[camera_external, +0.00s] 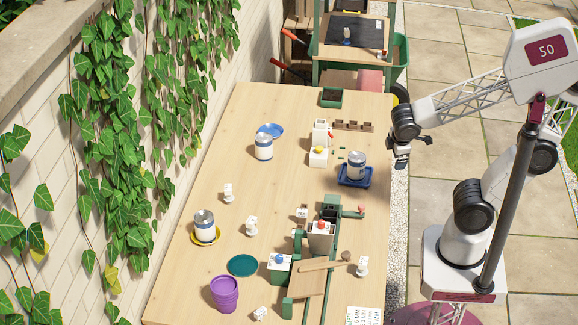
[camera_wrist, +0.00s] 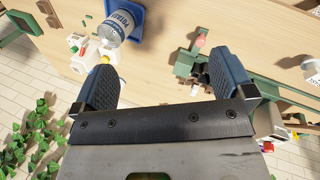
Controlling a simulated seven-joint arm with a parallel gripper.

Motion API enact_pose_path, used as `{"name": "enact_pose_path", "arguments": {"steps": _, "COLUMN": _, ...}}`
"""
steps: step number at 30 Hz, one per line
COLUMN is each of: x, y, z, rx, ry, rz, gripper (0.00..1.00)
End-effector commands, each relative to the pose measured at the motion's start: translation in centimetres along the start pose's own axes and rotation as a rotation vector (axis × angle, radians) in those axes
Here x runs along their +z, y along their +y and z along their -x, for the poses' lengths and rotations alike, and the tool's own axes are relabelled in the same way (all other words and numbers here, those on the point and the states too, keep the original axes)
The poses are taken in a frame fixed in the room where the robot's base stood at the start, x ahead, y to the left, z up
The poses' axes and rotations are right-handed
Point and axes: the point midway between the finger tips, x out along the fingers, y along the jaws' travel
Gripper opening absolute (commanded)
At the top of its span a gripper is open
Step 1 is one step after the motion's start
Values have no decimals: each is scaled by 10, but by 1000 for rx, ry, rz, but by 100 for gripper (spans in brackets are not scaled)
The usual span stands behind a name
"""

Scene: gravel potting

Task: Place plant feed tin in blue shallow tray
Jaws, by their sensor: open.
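A white tin with a blue label band and grey lid (camera_external: 356,163) stands upright in the blue shallow tray (camera_external: 356,183) at the table's right side. In the wrist view this tin (camera_wrist: 115,24) shows blue lettering, with the blue tray (camera_wrist: 136,24) around and behind it. I cannot read for certain which tin is plant feed. My gripper (camera_external: 401,160) hangs off the table's right edge, apart from the tin. In the wrist view my gripper (camera_wrist: 165,80) has its fingers spread wide with nothing between them.
Similar tins stand by a blue saucer (camera_external: 275,130) and on a yellow saucer (camera_external: 206,237). Purple pots (camera_external: 225,293), a green saucer (camera_external: 243,265) and a green-railed fixture (camera_external: 328,240) occupy the front. A white box with a yellow knob (camera_external: 318,158) stands left of the tray.

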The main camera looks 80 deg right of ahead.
Motion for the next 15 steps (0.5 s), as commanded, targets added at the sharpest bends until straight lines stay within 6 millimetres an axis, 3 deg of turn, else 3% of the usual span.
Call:
{"name": "enact_pose_path", "arguments": {"steps": 7, "x": -2, "y": -24, "z": 49, "rx": -200, "ry": 140, "rz": -269, "gripper": 100}}
{"name": "enact_pose_path", "arguments": {"steps": 15, "x": -4, "y": -34, "z": 68, "rx": -287, "ry": 189, "rz": -368, "gripper": 100}}
